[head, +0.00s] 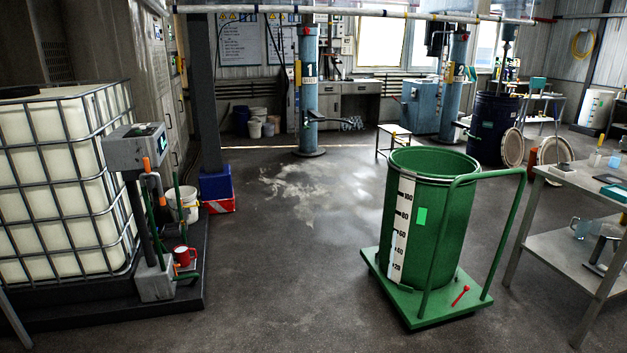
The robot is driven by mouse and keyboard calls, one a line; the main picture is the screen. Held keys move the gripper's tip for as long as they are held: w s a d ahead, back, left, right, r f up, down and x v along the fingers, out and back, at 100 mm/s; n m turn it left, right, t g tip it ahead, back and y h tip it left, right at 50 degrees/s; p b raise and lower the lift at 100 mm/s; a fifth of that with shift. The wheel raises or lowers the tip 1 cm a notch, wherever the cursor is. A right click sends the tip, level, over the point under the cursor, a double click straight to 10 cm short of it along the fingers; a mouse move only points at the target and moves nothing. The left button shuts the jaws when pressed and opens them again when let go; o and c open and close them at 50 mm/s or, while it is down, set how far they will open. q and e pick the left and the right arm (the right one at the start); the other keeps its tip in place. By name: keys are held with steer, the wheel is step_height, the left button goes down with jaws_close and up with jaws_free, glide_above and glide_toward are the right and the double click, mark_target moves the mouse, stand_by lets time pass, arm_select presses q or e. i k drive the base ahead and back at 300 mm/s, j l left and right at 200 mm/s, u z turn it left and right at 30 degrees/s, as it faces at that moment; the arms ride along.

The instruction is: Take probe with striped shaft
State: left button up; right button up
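I cannot pick out a probe with a striped shaft for certain in the head view. Thin rods with orange and green parts (147,165) stand by the scale on the left, too small to tell any stripes. A small red item (460,295) lies on the green cart's platform. Neither of my grippers is in view.
A green drum (432,235) with a white scale strip stands on a green cart (420,318). A caged white tank (62,180) and a scale display (137,147) are at left. A metal table (565,190) is at right. Open floor (270,270) lies in the middle.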

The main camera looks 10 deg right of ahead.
mark_target(601, 140)
steer(key=i+z, duration=0.4)
steer(key=i, duration=0.15)
steer(key=i+j+z, duration=0.1)
steer(key=i+z, duration=0.25)
steer(key=i, duration=0.2)
steer(key=i+j+z, duration=0.25)
steer(key=i+z, duration=0.15)
steer(key=i+l+z, duration=0.25)
steer(key=i+z, duration=0.15)
steer(key=i+l+z, duration=0.15)
steer(key=i+z, duration=0.7)
steer(key=i+j+z, duration=0.25)
steer(key=i+z, duration=0.15)
steer(key=i+u, duration=0.2)
steer(key=i, duration=0.25)
steer(key=i+l+u, duration=0.2)
steer(key=i, duration=0.25)
steer(key=i+l+u, duration=0.2)
steer(key=i, duration=0.25)
steer(key=i+l+u, duration=0.2)
steer(key=i, duration=0.25)
